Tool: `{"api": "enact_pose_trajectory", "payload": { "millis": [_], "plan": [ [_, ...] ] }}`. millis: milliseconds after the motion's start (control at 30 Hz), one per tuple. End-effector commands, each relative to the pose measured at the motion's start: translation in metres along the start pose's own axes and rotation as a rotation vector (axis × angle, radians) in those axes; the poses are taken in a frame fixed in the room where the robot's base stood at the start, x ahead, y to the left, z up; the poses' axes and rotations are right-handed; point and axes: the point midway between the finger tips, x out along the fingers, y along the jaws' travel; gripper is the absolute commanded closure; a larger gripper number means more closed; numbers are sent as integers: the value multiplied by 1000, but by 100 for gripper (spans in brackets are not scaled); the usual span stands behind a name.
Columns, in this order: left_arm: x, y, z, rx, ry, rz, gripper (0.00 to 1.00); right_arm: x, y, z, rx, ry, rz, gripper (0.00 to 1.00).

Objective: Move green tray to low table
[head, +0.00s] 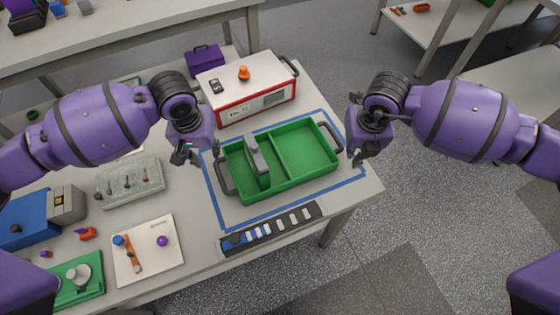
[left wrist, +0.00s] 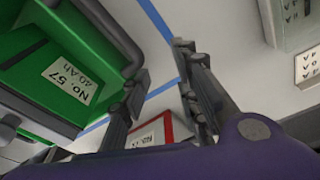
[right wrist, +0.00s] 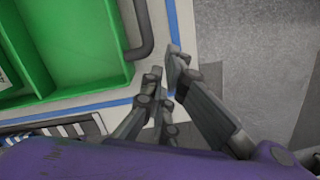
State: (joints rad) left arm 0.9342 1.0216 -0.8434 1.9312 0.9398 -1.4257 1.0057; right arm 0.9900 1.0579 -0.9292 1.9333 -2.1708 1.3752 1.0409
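The green tray (head: 308,178) sits on the workbench inside a blue tape outline. It has a divider, a grey handle at each end, and a grey piece (head: 257,153) in its left part. Its labelled end also shows in the left wrist view (left wrist: 30,62). My left gripper (head: 183,155) is open and empty, beside and above the tray's left handle (head: 222,170). My right gripper (head: 356,156) is empty just outside the right handle (right wrist: 146,40), its fingers slightly apart. I cannot tell for sure which table is the low table.
A white and red instrument (head: 250,90) stands behind the tray, and a dark strip with several cells (head: 270,228) lies in front. Left are a grey holder (head: 130,182) and a white board (head: 146,262). A shelved table (head: 455,28) stands back right; the floor between is clear.

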Motion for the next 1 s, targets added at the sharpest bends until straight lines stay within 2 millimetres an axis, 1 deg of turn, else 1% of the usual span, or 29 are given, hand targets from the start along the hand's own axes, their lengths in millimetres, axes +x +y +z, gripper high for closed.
{"api": "enact_pose_trajectory", "payload": {
  "millis": [67, 267, 767, 867, 967, 1000],
  "plan": [
    [1, -1, 1, 0, -3, -2, 71, 0, -1, 0, 1, 0, -2, 99],
    [2, -2, 2, -1, -5, -5, 71, 1, -2, 0, 2, 1, -5, 72],
    [2, -2, 3, -1, -8, -7, 71, 1, -3, 0, 3, 1, -6, 72],
    [-3, -2, 2, 0, -6, -7, 71, 1, -3, 0, 3, 1, -6, 72],
    [-17, -2, 1, -1, -4, -6, 71, 1, -3, 0, 3, 1, -7, 72],
    [-25, -2, 1, 0, -3, -6, 71, 1, -3, 0, 3, 1, -7, 72]
  ]
}}
